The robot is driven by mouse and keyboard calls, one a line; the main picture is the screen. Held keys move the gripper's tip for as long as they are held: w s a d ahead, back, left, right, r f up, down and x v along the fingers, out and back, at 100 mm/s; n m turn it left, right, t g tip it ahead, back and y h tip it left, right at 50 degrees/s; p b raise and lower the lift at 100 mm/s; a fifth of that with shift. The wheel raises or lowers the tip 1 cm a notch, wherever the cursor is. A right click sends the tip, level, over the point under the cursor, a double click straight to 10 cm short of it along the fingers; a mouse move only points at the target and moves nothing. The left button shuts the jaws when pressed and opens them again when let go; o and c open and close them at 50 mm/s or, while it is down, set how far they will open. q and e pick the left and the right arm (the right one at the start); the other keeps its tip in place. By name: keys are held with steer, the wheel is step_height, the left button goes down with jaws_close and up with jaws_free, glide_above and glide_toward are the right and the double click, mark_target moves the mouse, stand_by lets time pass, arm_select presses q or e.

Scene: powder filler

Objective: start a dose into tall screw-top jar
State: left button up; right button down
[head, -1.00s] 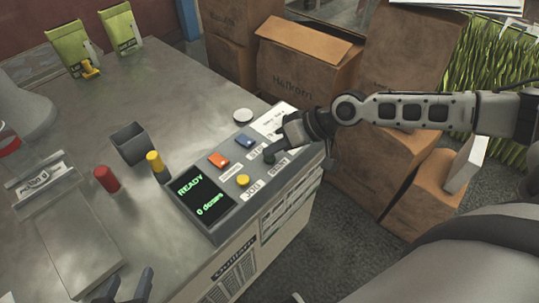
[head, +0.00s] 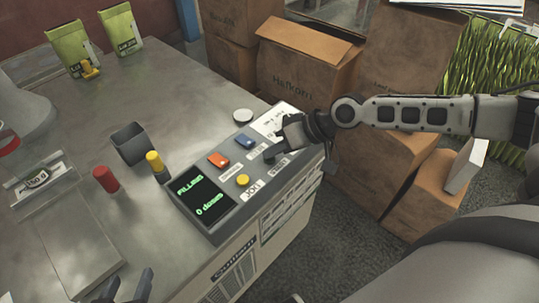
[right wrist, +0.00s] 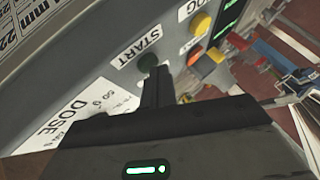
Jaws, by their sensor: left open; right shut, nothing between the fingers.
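The control panel's display (head: 205,200) reads "FILLING" and "0 doses". My right gripper (head: 270,154) is shut and empty over the panel's far right end. In the right wrist view its fingertips (right wrist: 156,80) are at the dark green button (right wrist: 147,62) beside the START label (right wrist: 138,48); I cannot tell whether they touch it. My left gripper (head: 128,290) is open and empty at the bottom edge, above the table. I cannot make out the tall screw-top jar with certainty in either view.
The panel also has orange (head: 218,160), blue (head: 244,141) and yellow (head: 243,180) buttons. Cardboard boxes (head: 305,80) stand behind.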

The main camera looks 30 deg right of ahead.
mark_target(274, 159)
arm_select(q)
steer(key=shift+r+p, duration=0.9)
steer(key=shift+p, duration=0.05)
arm_select(e)
steer(key=shift+r, duration=0.8)
arm_select(q)
steer(key=shift+r, duration=0.1)
arm_select(e)
steer(key=shift+r, duration=0.1)
step_height(274, 159, up, 5)
steer(key=p, duration=0.5)
arm_select(q)
step_height(274, 159, up, 5)
steer(key=shift+f, duration=0.1)
arm_select(e)
steer(key=shift+a, duration=0.1)
